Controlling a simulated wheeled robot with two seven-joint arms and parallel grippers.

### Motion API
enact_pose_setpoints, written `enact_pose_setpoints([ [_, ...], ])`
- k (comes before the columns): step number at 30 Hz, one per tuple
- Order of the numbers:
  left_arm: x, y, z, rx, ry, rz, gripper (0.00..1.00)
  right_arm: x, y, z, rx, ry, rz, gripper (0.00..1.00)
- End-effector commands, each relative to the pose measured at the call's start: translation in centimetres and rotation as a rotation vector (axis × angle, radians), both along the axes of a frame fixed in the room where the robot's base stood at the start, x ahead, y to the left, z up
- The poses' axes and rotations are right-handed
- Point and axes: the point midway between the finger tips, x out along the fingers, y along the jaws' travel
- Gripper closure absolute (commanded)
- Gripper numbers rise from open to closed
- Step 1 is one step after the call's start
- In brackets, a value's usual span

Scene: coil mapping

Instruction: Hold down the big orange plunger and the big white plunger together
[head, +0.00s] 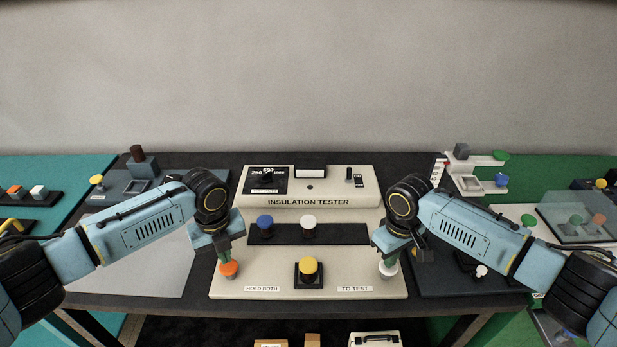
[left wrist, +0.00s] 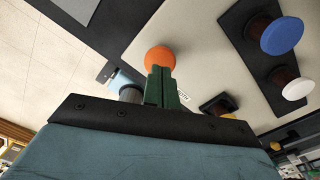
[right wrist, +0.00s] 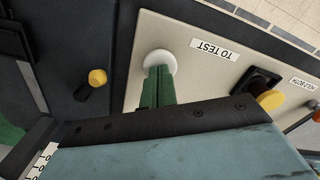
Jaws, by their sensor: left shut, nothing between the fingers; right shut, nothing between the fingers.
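The big orange plunger (head: 229,269) stands at the front left of the cream insulation tester, by the "HOLD BOTH" label. My left gripper (head: 225,258) is shut and empty, pointing down at its top; the left wrist view shows the green fingertips against the orange cap (left wrist: 160,56). The big white plunger (head: 388,269) stands at the front right, by "TO TEST". My right gripper (head: 387,258) is shut and empty over it; the right wrist view shows the fingertips at the white cap (right wrist: 158,62). Whether either cap is pressed down I cannot tell.
A yellow button (head: 309,267) on a black base stands between the plungers. A blue knob (head: 265,222) and a small white knob (head: 308,222) stand on a black strip behind. The tester's raised back panel (head: 310,203) is further back. Other devices stand on both sides.

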Motion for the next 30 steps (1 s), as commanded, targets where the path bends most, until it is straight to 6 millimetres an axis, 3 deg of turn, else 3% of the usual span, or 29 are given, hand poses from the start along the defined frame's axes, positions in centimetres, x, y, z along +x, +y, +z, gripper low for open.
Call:
enact_pose_setpoints([
  [14,0.0,0.0,-0.2,0.0,0.0,0.0,1.0,0.0,0.0,-0.1,0.0,0.0,0.0,1.0],
  [30,0.0,0.0,-2.8,0.0,0.001,0.001,1.0,-0.1,0.0,-1.7,0.001,0.003,0.0,1.0],
])
